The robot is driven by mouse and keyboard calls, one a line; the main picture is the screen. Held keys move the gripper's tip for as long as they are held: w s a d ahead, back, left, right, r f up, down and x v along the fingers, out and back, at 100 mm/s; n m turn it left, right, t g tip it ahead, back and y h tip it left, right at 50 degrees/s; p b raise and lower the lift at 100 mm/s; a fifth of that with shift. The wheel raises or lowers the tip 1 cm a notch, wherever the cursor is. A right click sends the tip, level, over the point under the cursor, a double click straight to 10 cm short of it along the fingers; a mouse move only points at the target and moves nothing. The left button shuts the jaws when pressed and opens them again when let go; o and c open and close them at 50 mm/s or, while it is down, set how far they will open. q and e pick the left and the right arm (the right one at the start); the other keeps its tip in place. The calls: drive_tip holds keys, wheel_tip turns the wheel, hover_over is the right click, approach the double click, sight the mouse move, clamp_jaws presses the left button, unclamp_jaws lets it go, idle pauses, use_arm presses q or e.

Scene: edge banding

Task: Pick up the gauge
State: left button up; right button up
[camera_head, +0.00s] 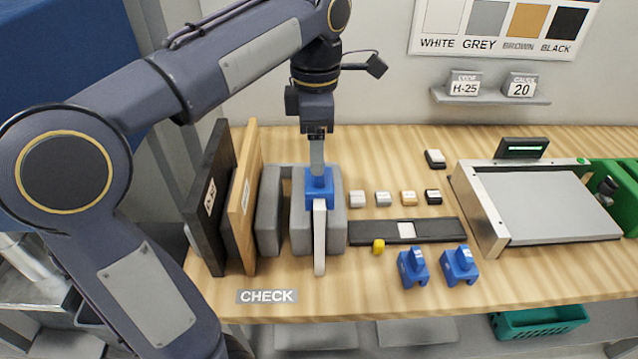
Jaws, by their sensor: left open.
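My left gripper (317,152) points straight down from the hanging wrist. It is open, with its fingertips at the top of a blue gauge-like block (319,188). The fingers hide the block's upper part. This block sits at the top of a white upright strip (320,240), in front of a grey panel (302,225). Two similar blue blocks with raised grips, a left one (412,268) and a right one (459,265), stand on the table front. I cannot read their markings. My right gripper is not in view.
Dark (209,200) and wooden (243,200) boards stand upright at left. Small colour samples (383,198), a black tray (440,230) and a yellow piece (379,246) lie right of the gripper. A grey-topped machine (545,205) stands farther right. The front table strip (350,300) is mostly clear.

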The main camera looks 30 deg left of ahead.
sight(319, 182)
use_arm(q)
drive_tip(key=f, duration=0.5)
drive_tip(key=shift+w+d+f, duration=0.15)
drive_tip(key=shift+d+f, duration=0.05)
drive_tip(key=shift+f, duration=0.05)
drive_tip(key=c, duration=0.8)
drive_tip(key=shift+r, duration=0.1)
